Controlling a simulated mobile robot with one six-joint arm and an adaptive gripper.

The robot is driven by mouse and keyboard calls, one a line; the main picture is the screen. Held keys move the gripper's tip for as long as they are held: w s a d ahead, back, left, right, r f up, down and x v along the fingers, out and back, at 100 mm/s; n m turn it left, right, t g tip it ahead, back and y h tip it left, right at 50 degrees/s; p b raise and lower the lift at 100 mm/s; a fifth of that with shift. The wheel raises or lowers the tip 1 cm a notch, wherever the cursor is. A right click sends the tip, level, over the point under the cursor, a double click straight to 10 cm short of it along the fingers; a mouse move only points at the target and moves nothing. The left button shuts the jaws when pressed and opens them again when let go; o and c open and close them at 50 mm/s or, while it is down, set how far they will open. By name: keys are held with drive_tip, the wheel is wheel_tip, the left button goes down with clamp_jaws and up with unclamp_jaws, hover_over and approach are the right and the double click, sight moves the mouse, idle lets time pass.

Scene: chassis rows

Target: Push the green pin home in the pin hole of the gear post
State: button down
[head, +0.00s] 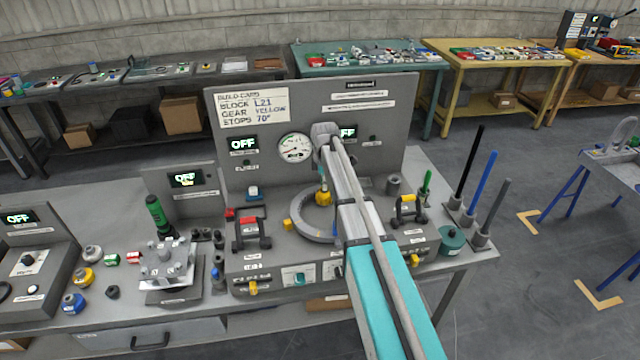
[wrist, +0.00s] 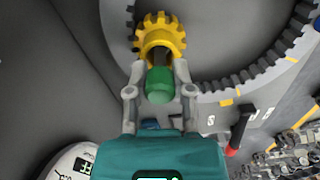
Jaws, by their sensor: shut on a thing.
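In the wrist view my gripper (wrist: 159,74) is shut on the green pin (wrist: 160,88), one finger on each side of its rounded head. The yellow gear (wrist: 161,36) lies just beyond the fingertips. A dark shaft shows between the green head and the gear's middle; I cannot tell whether it is the pin's shank or the gear post, nor how deep the pin sits. The pin hole is hidden. In the head view the yellow gear (head: 323,198) shows inside the grey ring (head: 308,234), beside my arm. The pin does not show clearly there.
The toothed ring (wrist: 225,92) curves around the gear. A red-handled lever (wrist: 241,130) and a round gauge (wrist: 70,162) are nearby in the wrist view. In the head view an upright panel (head: 225,170) stands behind, with clamps (head: 250,233) and (head: 408,210) on either side.

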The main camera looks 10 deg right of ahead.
drive_tip(key=shift+f+b, duration=0.65)
drive_tip(key=shift+f, duration=0.05)
drive_tip(key=shift+c, duration=2.1)
unclamp_jaws()
drive_tip(key=shift+r, duration=0.1)
